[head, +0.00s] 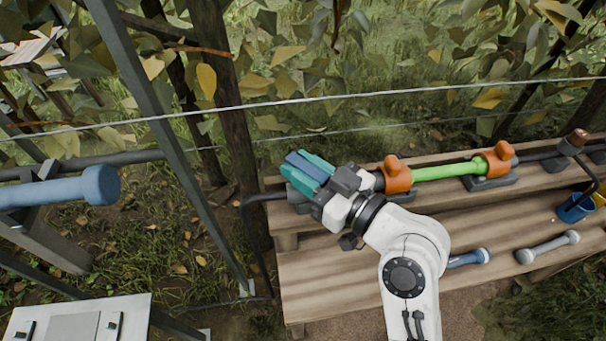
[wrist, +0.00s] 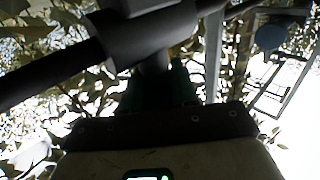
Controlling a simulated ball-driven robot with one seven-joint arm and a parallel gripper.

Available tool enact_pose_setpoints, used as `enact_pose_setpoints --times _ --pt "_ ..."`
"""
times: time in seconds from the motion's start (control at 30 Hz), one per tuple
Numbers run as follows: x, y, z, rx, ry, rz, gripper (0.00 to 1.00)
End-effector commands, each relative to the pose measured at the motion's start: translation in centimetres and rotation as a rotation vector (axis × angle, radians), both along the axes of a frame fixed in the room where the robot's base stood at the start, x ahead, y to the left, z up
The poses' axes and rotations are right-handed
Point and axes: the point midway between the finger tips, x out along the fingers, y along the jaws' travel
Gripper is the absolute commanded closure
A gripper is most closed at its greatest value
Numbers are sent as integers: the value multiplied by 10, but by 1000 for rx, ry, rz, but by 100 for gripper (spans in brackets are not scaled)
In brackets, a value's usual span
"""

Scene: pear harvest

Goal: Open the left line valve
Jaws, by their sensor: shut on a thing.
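The left line valve is at the left end of the pipe on the bench in the head view, with a grey body (head: 296,194) and a blue handle (head: 309,166). My gripper (head: 312,170) has teal fingers on both sides of the blue handle and is shut on it. My wrist hides part of the valve and pipe. In the wrist view the dark valve body (wrist: 150,35) sits on the black pipe, with a short stem running down between my gripper's fingers (wrist: 170,85). The view is dark, and the handle's exact angle cannot be told.
A green hose (head: 447,172) runs between two orange fittings (head: 397,174) (head: 492,160) right of my gripper. A wire (head: 300,99) crosses behind, and a metal post (head: 165,130) stands left.

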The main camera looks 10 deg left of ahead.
Motion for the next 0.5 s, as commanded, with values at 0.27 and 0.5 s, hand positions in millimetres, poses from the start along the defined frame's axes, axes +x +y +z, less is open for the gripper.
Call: enact_pose_setpoints --times 0.27,0.5 --pt "2 -4 -6 0 -2 192 100" --pt "0 -3 -4 -2 -2 362 100"
